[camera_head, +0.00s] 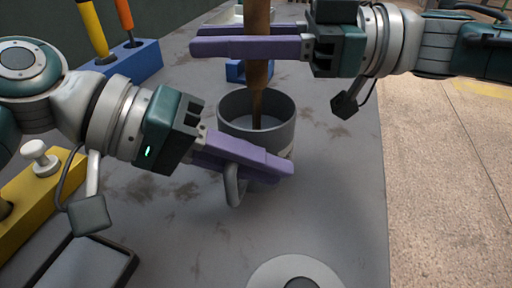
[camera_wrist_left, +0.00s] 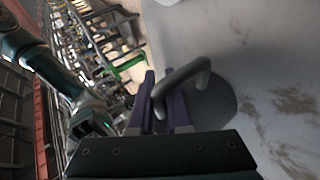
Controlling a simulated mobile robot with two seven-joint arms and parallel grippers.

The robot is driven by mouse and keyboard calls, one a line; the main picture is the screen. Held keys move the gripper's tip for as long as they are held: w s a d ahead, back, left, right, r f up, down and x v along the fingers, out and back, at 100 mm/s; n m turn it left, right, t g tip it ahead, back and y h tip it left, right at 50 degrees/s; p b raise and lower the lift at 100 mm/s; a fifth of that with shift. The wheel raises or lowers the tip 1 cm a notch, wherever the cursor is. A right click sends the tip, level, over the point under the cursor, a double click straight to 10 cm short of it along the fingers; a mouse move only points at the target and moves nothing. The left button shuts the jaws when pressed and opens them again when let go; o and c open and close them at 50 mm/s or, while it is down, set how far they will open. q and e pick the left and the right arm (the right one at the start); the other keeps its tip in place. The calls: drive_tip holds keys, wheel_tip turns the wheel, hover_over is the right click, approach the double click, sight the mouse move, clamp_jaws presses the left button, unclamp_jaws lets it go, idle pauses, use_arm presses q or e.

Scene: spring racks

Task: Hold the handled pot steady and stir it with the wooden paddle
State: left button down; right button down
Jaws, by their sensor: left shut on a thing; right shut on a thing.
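The grey handled pot (camera_head: 283,110) stands on the grey bench top near the middle of the head view. My left gripper (camera_head: 278,170) is shut on its handle (camera_head: 233,188) at the near side. In the left wrist view, the purple fingers (camera_wrist_left: 160,108) sit at the curved handle (camera_wrist_left: 183,82), with the dark pot body (camera_wrist_left: 212,105) beyond. My right gripper (camera_head: 205,47) is shut on the wooden paddle (camera_head: 257,75), above the pot. The paddle is roughly upright, and its narrow lower end is inside the pot. The fingers hide part of its shaft.
A yellow block (camera_head: 25,200) with a white knob (camera_head: 40,158) and a dark-rimmed tray (camera_head: 120,262) are at left. A blue holder (camera_head: 140,62) with two coloured handles stands behind. A white disc (camera_head: 265,272) lies at the front. Open floor (camera_head: 450,180) lies right of the bench.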

wheel_tip(320, 180, up, 7)
idle(0.8)
drive_tip(key=shift+r, duration=0.1)
idle(0.4)
drive_tip(key=shift+r, duration=2.95)
use_arm(q)
drive_tip(key=c, duration=0.8)
unclamp_jaws()
